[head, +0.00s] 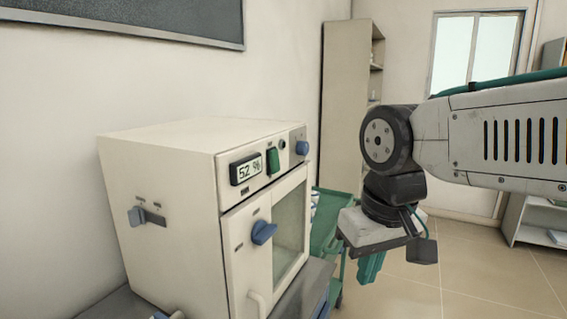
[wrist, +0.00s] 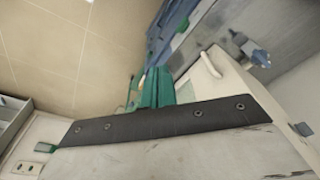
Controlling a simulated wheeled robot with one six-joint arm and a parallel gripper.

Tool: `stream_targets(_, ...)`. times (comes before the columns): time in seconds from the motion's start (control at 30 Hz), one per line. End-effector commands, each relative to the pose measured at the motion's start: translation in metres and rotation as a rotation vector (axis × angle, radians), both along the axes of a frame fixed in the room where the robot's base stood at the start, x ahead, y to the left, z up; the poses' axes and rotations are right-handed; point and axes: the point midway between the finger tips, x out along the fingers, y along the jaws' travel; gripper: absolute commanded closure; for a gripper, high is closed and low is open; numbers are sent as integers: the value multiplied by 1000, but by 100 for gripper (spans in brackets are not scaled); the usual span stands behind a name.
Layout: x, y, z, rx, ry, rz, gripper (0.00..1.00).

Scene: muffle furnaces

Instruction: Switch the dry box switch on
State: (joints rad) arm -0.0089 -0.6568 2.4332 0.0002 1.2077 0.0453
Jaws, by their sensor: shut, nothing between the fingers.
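The dry box (head: 165,165) is a cream cabinet at the left in the head view. Its upper front panel carries a display reading 52 % and, right of it, a green rocker switch (head: 273,162). Which way the rocker is tilted is too small to tell. My gripper (head: 369,268), with teal fingers, points downward to the right of the dry box and is apart from it. In the wrist view my gripper (wrist: 154,88) is shut and empty. Part of the dry box (wrist: 232,80) shows at the right there, but the switch does not show.
A green cart (head: 326,232) stands behind the dry box. Open floor (head: 480,265) lies to the right.

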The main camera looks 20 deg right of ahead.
Motion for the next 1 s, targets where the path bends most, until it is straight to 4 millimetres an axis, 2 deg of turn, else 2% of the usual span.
stream_targets(0.03,26,2,23,12,-45,-46,100)
stream_targets(0.2,102,7,102,96,-224,-284,100)
stream_targets(0.3,135,9,145,167,-320,-428,100)
stream_targets(0.43,153,10,181,247,-402,-564,100)
stream_targets(0.63,156,10,187,293,-419,-656,100)
stream_targets(1.0,156,10,185,294,-417,-660,100)
